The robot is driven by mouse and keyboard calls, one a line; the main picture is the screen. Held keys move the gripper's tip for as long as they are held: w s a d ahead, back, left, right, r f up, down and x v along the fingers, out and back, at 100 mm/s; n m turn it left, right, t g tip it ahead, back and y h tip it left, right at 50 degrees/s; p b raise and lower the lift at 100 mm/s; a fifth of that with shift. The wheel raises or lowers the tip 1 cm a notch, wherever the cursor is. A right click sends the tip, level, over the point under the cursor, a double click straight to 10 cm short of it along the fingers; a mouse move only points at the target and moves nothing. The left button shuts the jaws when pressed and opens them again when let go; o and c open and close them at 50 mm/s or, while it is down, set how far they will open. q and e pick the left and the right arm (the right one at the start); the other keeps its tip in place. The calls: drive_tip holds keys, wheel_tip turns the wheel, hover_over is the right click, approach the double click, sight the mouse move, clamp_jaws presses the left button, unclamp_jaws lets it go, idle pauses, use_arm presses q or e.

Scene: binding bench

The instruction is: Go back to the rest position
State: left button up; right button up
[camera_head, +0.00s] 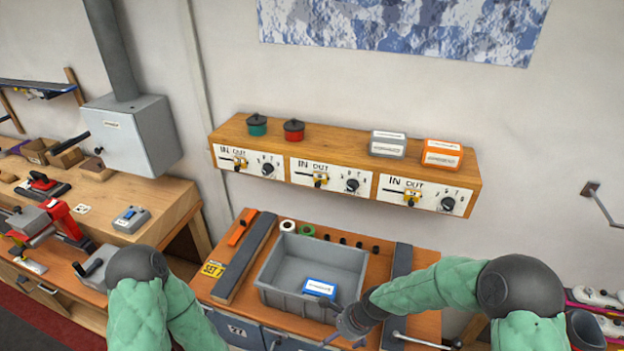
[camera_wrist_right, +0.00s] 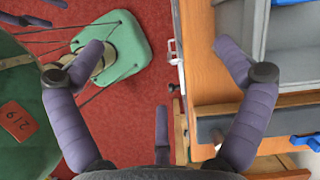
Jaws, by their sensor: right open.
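My right gripper (camera_head: 346,326) is at the front edge of the bench (camera_head: 418,325), just in front of the grey bin (camera_head: 287,298). A blue and white box (camera_head: 319,288) lies in the bin, apart from the gripper. My left arm comes in at the lower left with its elbow bent; its gripper is out of view.
A wooden shelf (camera_head: 240,127) with knobs and yellow latches holds a teal pot (camera_head: 257,125), a red pot (camera_head: 293,130), a grey box (camera_head: 387,144) and an orange box (camera_head: 442,153). Dark rails flank the bin. A green base (camera_wrist_right: 123,50) stands on the red floor.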

drive_tip(key=s+f+n+b, duration=0.4)
drive_tip(key=f, duration=0.5)
drive_tip(key=s+d+f+n+b, duration=0.1)
drive_tip(key=s+f+n+b, duration=0.4)
drive_tip(key=f, duration=0.4)
drive_tip(key=s+d+f+n+b, duration=0.1)
drive_tip(key=s+f+n+b, duration=0.4)
drive_tip(key=f, duration=0.5)
drive_tip(key=shift+s+d+g, duration=0.2)
drive_tip(key=shift+d+g, duration=0.05)
drive_tip(key=shift+g, duration=0.15)
